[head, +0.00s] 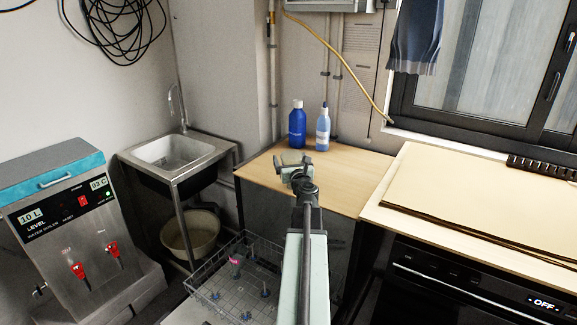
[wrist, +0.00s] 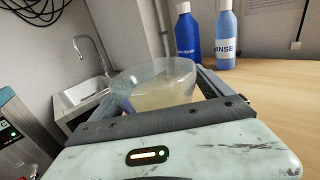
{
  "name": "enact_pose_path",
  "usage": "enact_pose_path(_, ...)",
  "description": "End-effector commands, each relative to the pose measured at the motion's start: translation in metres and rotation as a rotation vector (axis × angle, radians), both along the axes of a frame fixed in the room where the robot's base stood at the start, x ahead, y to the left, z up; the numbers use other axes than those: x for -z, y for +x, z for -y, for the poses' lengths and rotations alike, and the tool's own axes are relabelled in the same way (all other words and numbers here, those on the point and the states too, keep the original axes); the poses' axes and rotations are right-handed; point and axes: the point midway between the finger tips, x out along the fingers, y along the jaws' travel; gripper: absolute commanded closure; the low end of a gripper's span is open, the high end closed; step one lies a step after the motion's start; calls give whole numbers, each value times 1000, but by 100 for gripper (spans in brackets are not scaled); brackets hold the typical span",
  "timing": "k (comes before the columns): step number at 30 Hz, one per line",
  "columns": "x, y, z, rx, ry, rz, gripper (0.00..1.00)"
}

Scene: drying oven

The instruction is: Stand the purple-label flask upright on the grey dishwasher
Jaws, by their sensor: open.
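A clear glass vessel (wrist: 158,82) with a round open rim shows between the jaws of my gripper (wrist: 155,100) in the wrist view. A small purple patch shows on its lower left side, and its base is hidden behind the gripper body. My gripper is open around it; I cannot tell whether either jaw touches it. In the head view my gripper (head: 298,172) is in front of the wooden top (head: 345,185), and the glass is hard to make out. Below is a grey wire dishwasher rack (head: 205,288) with several pegs and a small pink-purple spot.
Two blue bottles, a dark one (head: 297,125) and a paler one (head: 323,128), stand at the back of the wooden top. A sink (head: 180,152) and a water boiler (head: 75,235) are at left. A brown board (head: 480,190) lies on the right counter above a black oven.

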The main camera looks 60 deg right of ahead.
Motion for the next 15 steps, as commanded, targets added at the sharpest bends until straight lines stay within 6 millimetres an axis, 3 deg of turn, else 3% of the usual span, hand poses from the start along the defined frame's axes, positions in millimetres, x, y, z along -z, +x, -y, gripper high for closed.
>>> enact_pose_path(3, 0, 0, -2, -1, 0, 0, 10)
enact_pose_path(9, 0, 0, -2, -1, 0, 0, 66)
enact_pose_path(12, 0, 0, -1, 0, 0, 0, 87)
enact_pose_path(15, 0, 0, -1, 0, 0, 0, 87)
